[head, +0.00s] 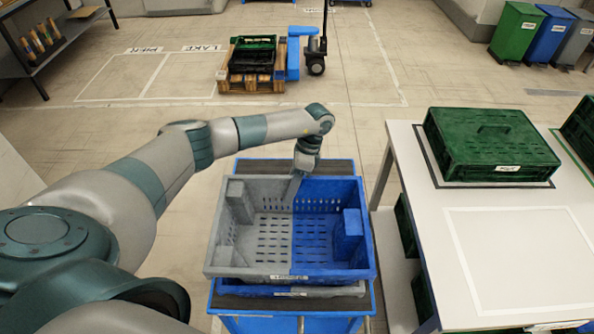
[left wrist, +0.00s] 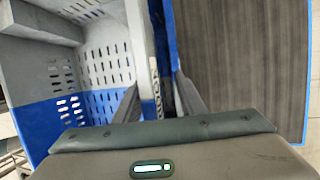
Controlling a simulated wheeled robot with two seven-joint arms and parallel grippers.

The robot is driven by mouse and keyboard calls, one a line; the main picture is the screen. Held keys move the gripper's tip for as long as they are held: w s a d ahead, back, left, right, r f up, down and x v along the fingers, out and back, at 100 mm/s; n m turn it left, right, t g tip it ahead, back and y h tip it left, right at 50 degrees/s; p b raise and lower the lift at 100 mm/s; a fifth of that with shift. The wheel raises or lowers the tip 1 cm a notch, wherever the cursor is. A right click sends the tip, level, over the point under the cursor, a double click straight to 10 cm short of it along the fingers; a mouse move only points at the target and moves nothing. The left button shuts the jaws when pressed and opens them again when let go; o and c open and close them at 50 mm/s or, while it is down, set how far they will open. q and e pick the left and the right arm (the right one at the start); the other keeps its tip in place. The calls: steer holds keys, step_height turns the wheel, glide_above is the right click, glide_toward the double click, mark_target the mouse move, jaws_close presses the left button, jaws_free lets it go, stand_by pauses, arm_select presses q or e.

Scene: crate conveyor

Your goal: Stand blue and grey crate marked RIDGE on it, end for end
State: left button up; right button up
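A crate, grey on its left half and blue on its right (head: 364,240), sits on another crate (head: 340,291) on a blue trolley. The lower crate shows a strip, blue at left and grey at right. Both front labels are too small to read. The upper crate is empty, with a grey block at left and a blue one at right. My left gripper (head: 297,182) is at its far wall, near the colour seam. In the left wrist view its open fingers (left wrist: 160,95) straddle the labelled wall (left wrist: 143,40); the near finger is inside. My right gripper is out of view.
A white table (head: 405,190) at right holds a closed green crate (head: 490,150) and an empty outlined area. Beyond the trolley (head: 342,165) stand a pallet with a dark crate (head: 252,56) and a blue pallet truck (head: 293,58). Marked floor areas at the back left are empty.

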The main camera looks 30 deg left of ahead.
arm_select(q)
steer(key=b+v, duration=0.4)
steer(key=v, duration=1.3)
steer(key=shift+r, duration=0.2)
steer(key=shift+d, duration=0.1)
